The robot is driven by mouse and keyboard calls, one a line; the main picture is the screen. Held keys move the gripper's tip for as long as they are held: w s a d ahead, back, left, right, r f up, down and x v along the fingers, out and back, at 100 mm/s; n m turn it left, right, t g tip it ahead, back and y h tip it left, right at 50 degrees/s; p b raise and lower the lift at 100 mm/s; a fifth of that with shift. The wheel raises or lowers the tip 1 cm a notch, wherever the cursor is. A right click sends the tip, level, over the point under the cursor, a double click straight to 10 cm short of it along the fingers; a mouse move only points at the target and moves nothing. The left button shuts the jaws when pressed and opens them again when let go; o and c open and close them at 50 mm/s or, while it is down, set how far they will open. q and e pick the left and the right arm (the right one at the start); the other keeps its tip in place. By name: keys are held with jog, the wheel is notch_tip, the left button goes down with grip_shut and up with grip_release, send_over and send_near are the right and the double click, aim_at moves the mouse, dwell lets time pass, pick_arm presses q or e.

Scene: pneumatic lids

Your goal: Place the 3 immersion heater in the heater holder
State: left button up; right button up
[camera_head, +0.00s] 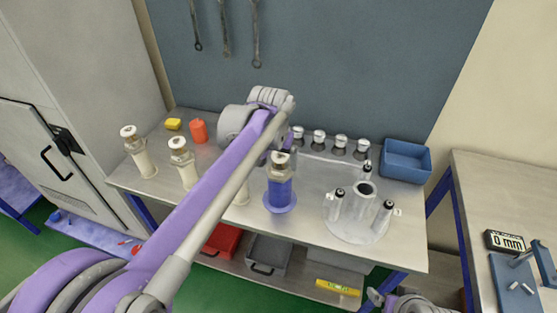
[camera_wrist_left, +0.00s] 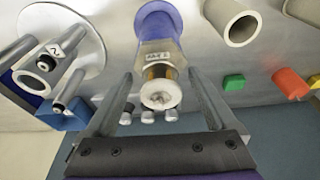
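The immersion heater (camera_wrist_left: 157,72) has a hex collar with a small label, a brass-coloured body and a white end. The label's digit is too small to read surely. The heater (camera_head: 281,164) stands upright in the blue heater holder (camera_head: 280,191), a tube on a round base, which also shows in the left wrist view (camera_wrist_left: 157,20). My left gripper (camera_wrist_left: 160,82) is open, its fingers either side of the heater with gaps visible. In the head view its fingers are mostly hidden behind my left arm.
Two similar heaters stand in cream tubes (camera_head: 145,164) (camera_head: 188,176) at the left. An empty cream tube (camera_wrist_left: 243,28) is near the blue holder. A disc (camera_head: 349,230) with several tubes stands right. A blue bin (camera_head: 405,160) and several silver-lidded jars (camera_head: 340,146) stand at the back.

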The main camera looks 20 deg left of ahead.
pick_arm(q)
jog(key=shift+r, duration=0.25)
jog(key=p+v, duration=0.1)
jog(key=v, duration=1.1)
jog(key=s+a+f+t, duration=0.2)
jog(key=s+f+t, duration=0.1)
jog(key=s+f, duration=1.7)
jog(key=shift+s+a+f+n, duration=0.2)
jog(key=shift+s+a+n, duration=0.05)
jog(key=shift+a+n, duration=0.1)
pick_arm(e)
jog(key=shift+w+r, duration=0.2)
jog(key=shift+r, duration=0.3)
jog(key=shift+w+r, duration=0.2)
jog(key=shift+r, duration=0.25)
